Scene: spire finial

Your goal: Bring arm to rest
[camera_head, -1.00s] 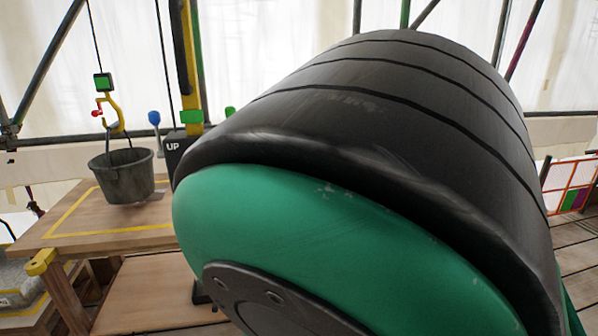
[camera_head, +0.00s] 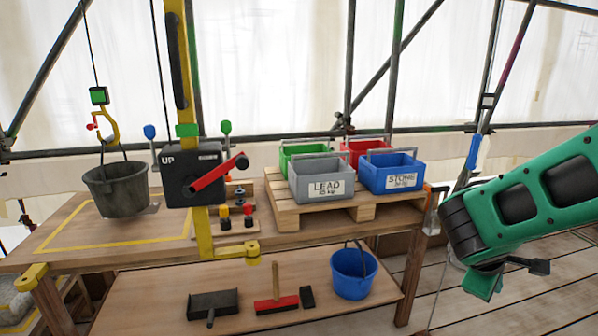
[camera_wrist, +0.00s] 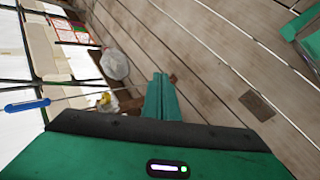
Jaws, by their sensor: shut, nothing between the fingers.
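My green and black arm (camera_head: 530,195) reaches in from the right edge of the head view, to the right of the workbench. Its end is bent downward there, and I cannot make out the fingers clearly in that view. In the wrist view my gripper (camera_wrist: 161,97) shows two green fingers pressed together, with nothing between them. It is over the plank floor (camera_wrist: 215,65), apart from any object that I can see.
The workbench (camera_head: 130,243) holds a black bucket (camera_head: 117,190) on a hook, a crank box (camera_head: 193,173) and a pallet (camera_head: 312,215) with several crates. A blue bucket (camera_head: 353,272) stands on the lower shelf. Plank floor right of the bench looks open.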

